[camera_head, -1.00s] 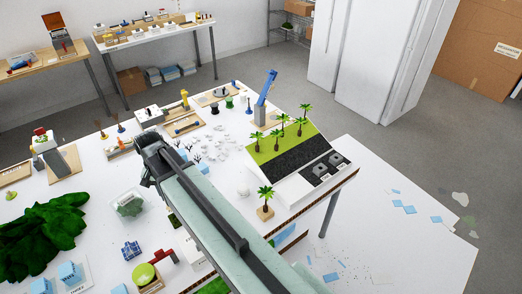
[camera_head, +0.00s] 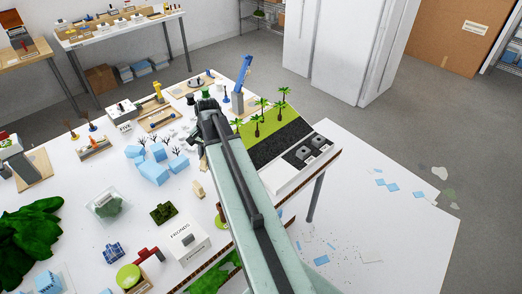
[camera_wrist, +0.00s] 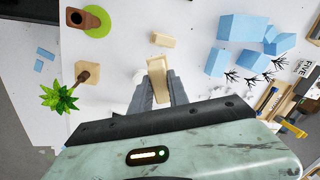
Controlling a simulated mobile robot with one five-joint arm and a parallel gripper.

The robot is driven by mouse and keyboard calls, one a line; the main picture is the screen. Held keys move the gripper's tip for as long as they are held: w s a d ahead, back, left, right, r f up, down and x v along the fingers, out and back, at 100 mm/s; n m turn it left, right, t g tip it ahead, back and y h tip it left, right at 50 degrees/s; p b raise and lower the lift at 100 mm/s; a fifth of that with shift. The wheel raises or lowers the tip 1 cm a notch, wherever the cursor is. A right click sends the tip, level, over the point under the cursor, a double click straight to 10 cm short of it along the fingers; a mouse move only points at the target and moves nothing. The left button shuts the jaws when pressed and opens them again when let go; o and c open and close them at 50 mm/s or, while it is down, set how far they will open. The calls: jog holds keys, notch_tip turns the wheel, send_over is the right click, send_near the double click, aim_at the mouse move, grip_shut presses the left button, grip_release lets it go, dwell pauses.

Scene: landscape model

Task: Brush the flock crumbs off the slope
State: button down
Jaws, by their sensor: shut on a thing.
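The sloped model (camera_head: 285,140) stands at the right edge of the white table in the head view. It has a green strip with palms, a black strip and a white lower edge; my arm hides its left part. I cannot make out separate flock crumbs on it. My gripper (camera_wrist: 161,88) is shut on a pale wooden piece (camera_wrist: 157,68) in the wrist view, with a paler block-like part (camera_wrist: 163,40) just beyond it. I cannot tell whether these are one brush. In the head view my arm's end is left of the slope; its fingertips are not clear.
Blue blocks (camera_head: 152,168) and small bare trees (camera_head: 178,160) lie left of my arm. A blue crane-like post (camera_head: 241,82) stands behind the slope. A white FRONDS box (camera_head: 187,240) is near the front. A lone palm (camera_wrist: 60,97) stands near the table edge.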

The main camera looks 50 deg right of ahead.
jog(key=s+d+f+m+t+h+b, duration=0.1)
jog(key=s+d+m, duration=0.3)
jog(key=d, duration=0.7)
jog(key=s+d+f+m+t+b, duration=0.1)
jog(key=s+d+f+m+b, duration=0.1)
jog(key=s+d, duration=0.6)
jog(key=w+d+f+b, duration=0.2)
jog(key=w+f+b, duration=0.2)
jog(key=f+b, duration=0.1)
jog(key=shift+d, duration=0.2)
jog(key=shift+b+x, duration=1.2)
jog(key=shift+b, duration=0.05)
jog(key=shift+d, duration=0.15)
jog(key=shift+s+d+r, duration=0.15)
jog(key=shift+d, duration=2.75)
jog(key=shift+s+d, duration=0.15)
jog(key=shift+d, duration=0.7)
jog(key=shift+s+d, duration=0.1)
jog(key=shift+d, duration=0.75)
